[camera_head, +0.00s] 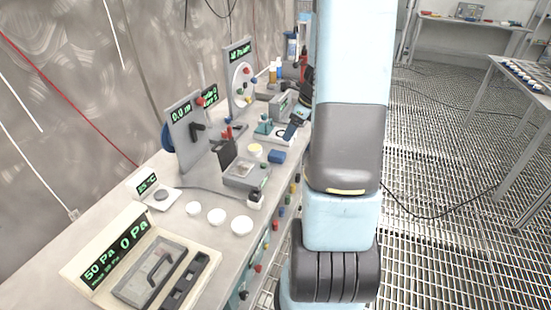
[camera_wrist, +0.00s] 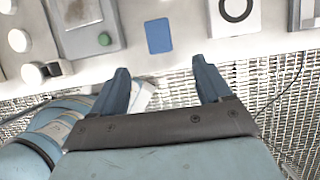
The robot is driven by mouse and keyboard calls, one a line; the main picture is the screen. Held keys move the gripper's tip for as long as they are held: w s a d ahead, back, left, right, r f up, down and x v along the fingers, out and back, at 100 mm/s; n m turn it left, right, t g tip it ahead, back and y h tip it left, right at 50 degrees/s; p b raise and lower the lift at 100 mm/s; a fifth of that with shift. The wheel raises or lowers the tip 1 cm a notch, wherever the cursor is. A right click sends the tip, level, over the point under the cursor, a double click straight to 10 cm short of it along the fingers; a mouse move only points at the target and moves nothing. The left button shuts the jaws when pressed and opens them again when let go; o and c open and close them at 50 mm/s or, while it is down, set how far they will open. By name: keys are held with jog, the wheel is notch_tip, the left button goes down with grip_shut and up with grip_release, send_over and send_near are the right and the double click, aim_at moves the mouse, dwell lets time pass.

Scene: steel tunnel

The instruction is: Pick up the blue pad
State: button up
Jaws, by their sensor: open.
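The blue pad (camera_wrist: 158,36) is a small flat rectangle lying on the light bench top (camera_wrist: 185,42) near its edge. In the wrist view it is at the upper middle and fully visible. My gripper (camera_wrist: 160,66) is open and empty, with its two blue-grey fingers spread apart. The pad appears beyond the fingertips, roughly centred between them and apart from them. In the head view the pad (camera_head: 277,156) shows as a small blue block on the bench, left of my arm.
A grey device with a green button (camera_wrist: 104,39) lies left of the pad. A white plate with a black ring (camera_wrist: 236,10) lies to its right. White round caps (camera_head: 217,216) and display panels (camera_head: 193,130) crowd the bench. Grated floor (camera_head: 440,140) lies right of my arm.

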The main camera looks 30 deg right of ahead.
aim_at(278, 154)
jog(key=x, duration=1.2)
jog(key=shift+w+a+f, duration=0.1)
jog(key=shift+a+f, duration=0.05)
jog(key=shift+f, duration=0.1)
jog(key=c, duration=1)
jog(key=shift+c, duration=0.2)
jog(key=shift+r, duration=0.1)
